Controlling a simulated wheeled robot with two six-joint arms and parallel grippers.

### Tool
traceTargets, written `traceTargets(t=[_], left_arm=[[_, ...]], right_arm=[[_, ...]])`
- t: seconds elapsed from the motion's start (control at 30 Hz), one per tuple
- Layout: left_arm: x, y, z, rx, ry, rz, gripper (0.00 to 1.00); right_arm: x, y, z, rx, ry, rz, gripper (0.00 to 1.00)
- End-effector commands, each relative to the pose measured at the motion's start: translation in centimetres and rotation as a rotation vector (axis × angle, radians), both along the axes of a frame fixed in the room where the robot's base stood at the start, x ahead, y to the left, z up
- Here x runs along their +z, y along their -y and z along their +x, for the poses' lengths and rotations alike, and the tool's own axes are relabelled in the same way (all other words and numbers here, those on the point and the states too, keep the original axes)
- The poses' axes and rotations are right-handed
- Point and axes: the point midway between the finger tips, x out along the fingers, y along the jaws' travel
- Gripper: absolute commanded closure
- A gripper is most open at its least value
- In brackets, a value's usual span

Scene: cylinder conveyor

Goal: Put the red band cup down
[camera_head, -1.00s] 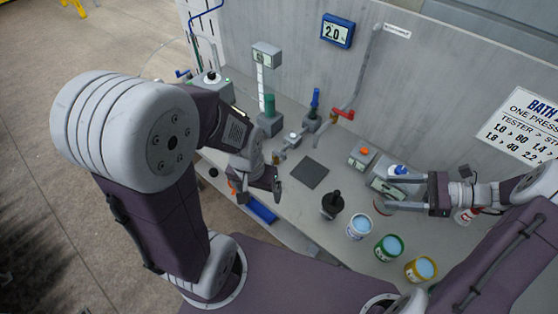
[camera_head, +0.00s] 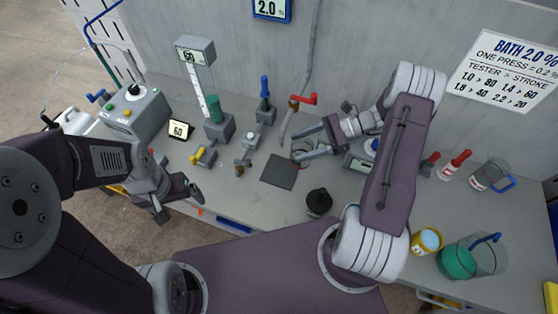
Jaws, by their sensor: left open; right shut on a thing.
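My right gripper (camera_head: 297,146) is shut on a cup (camera_head: 303,150), of which only a small part shows between the fingers. Its red band is hard to make out at this size. The gripper holds it just behind the dark square pad (camera_head: 279,172), near the red-handled tap. I cannot tell whether the cup touches the bench. My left gripper (camera_head: 178,203) is open and empty at the front left edge of the bench.
A red-handled tap (camera_head: 303,99) stands behind the pad and a black pot (camera_head: 318,202) in front of it. A yellow-banded cup (camera_head: 426,241) and a green vessel (camera_head: 457,262) are at right. My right arm hides part of the bench.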

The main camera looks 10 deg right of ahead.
Motion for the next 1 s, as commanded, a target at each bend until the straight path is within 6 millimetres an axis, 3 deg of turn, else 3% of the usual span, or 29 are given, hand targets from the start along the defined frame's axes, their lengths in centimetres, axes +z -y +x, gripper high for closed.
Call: traceTargets(t=[0.1,0.3,0.47,0.7,1.0], left_arm=[[1.2,0.0,0.0,0.000,0.000,0.000,0.09],[1.7,0.0,0.0,0.000,0.000,0.000,0.09],[1.7,0.0,0.0,0.000,0.000,0.000,0.09],[2.6,0.0,0.0,0.000,0.000,0.000,0.09],[2.3,0.0,0.0,0.000,0.000,0.000,0.09]], right_arm=[[-1.6,-3.2,0.7,0.005,-0.005,0.003,1.00],[-3.7,-6.2,1.7,0.001,0.000,0.001,1.00],[-4.2,-6.5,1.9,-0.001,0.000,0.000,1.00],[-7.8,-6.4,1.8,0.000,-0.001,0.000,1.00],[-8.3,-6.4,1.9,-0.001,0.000,0.000,1.00]])
